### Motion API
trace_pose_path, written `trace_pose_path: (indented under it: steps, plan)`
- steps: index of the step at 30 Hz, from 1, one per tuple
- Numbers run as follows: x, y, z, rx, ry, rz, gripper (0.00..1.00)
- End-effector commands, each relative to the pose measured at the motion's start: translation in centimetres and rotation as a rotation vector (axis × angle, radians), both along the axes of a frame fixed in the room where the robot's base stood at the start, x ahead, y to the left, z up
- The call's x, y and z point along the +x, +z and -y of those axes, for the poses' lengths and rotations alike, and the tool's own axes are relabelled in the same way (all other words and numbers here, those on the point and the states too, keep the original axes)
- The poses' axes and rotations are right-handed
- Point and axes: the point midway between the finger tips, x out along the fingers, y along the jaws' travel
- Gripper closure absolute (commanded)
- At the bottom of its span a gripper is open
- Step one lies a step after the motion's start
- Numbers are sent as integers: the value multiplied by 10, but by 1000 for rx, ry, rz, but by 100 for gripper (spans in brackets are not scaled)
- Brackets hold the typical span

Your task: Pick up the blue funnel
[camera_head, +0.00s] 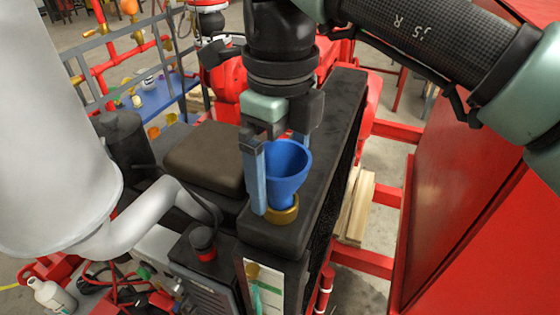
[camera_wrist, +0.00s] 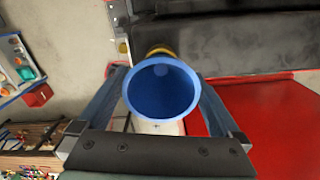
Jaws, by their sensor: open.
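The blue funnel (camera_head: 287,172) stands upright, wide mouth up, at the near end of the black radiator top. Its lower end meets a brass-coloured ring (camera_head: 282,208) there. My gripper (camera_head: 272,205) points down over the funnel with its fingers apart. One finger is in front of the funnel's left side; the other is mostly hidden behind it. In the wrist view the funnel (camera_wrist: 161,88) lies between the two open fingers, with the brass ring (camera_wrist: 160,50) just beyond it. I cannot tell whether either finger touches the funnel.
The black radiator top (camera_head: 330,130) runs back from the funnel. A brown-black box (camera_head: 208,157) sits close to the left. A large grey pipe (camera_head: 150,220) and a red-capped part (camera_head: 203,240) are nearby. A red panel (camera_head: 475,190) stands at right, with a gap before it.

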Motion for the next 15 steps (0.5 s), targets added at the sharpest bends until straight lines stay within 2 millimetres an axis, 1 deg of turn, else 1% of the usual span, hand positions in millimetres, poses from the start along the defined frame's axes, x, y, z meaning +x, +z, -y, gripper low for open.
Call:
trace_pose_path:
  steps: [1,4,7,10,15]
  plan:
    - [0,-1,0,1,1,-4,0]
    - [1,-16,0,1,0,-3,0]
    - [1,-26,0,0,0,0,0]
    - [1,-31,0,-1,-1,2,0]
    - [1,-32,0,-1,-2,2,0]
